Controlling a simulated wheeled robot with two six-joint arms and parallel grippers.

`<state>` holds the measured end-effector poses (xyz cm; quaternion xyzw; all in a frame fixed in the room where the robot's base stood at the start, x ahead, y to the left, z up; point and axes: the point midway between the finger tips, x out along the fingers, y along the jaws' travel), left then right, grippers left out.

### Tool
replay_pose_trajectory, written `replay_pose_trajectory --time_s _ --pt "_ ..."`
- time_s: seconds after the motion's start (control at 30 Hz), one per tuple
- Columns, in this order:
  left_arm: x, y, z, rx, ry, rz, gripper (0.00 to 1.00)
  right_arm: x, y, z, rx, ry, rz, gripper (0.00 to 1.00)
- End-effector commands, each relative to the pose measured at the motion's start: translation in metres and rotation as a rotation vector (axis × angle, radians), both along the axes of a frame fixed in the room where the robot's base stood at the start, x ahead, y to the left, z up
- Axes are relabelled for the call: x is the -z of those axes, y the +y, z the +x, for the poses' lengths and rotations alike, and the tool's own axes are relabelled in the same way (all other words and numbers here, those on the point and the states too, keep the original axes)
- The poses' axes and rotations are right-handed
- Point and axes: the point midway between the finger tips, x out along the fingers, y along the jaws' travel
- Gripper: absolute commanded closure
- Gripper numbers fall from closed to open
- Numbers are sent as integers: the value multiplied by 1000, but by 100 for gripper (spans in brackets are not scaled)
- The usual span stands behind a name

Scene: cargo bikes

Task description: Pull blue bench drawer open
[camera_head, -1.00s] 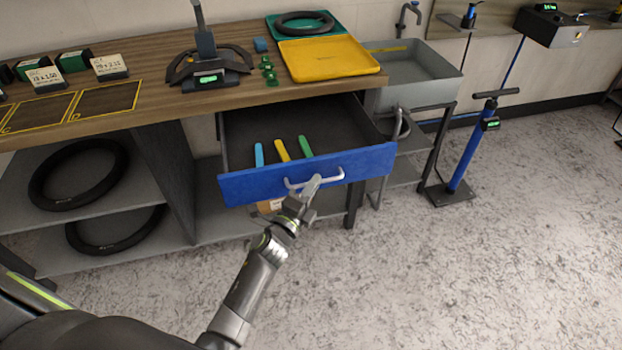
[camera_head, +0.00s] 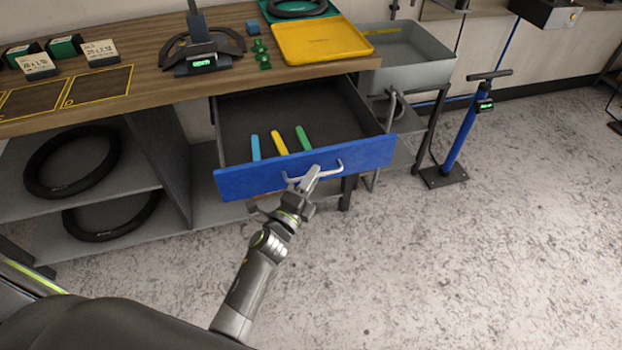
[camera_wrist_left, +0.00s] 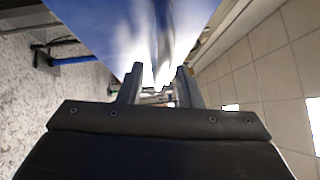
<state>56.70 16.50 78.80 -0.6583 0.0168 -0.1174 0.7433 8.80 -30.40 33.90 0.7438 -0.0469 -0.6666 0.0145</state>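The blue bench drawer (camera_head: 245,183) stands pulled out from under the wooden workbench, and its inside shows. A curved silver handle (camera_head: 330,175) is on its front. My left gripper (camera_head: 312,172) is at the middle of this handle and appears shut on it. In the left wrist view its two fingers (camera_wrist_left: 160,84) stand a little apart, with a blurred bright shape between them and the blue drawer front (camera_wrist_left: 105,25) above. The exact contact is hard to see. My right gripper is in no view.
Blue, yellow and green tools (camera_head: 279,142) lie in the drawer. The workbench (camera_head: 150,75) holds a yellow tray (camera_head: 325,42) and a tire tool stand (camera_head: 195,62). Tires (camera_head: 72,162) lie on the shelves at left. A blue pump (camera_head: 463,132) stands at right. The floor in front is clear.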

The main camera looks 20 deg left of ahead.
Motion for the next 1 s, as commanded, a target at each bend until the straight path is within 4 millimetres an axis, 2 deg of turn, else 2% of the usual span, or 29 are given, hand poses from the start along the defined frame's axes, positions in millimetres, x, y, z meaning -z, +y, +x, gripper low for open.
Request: replay_pose_trajectory --time_s 0.2,0.37,1.0 --pt "1 1 -3 0 0 0 68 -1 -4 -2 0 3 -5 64" --pt "4 5 -21 -1 3 0 68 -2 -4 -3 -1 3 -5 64" --pt "21 30 -145 -1 2 0 68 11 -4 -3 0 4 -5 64"
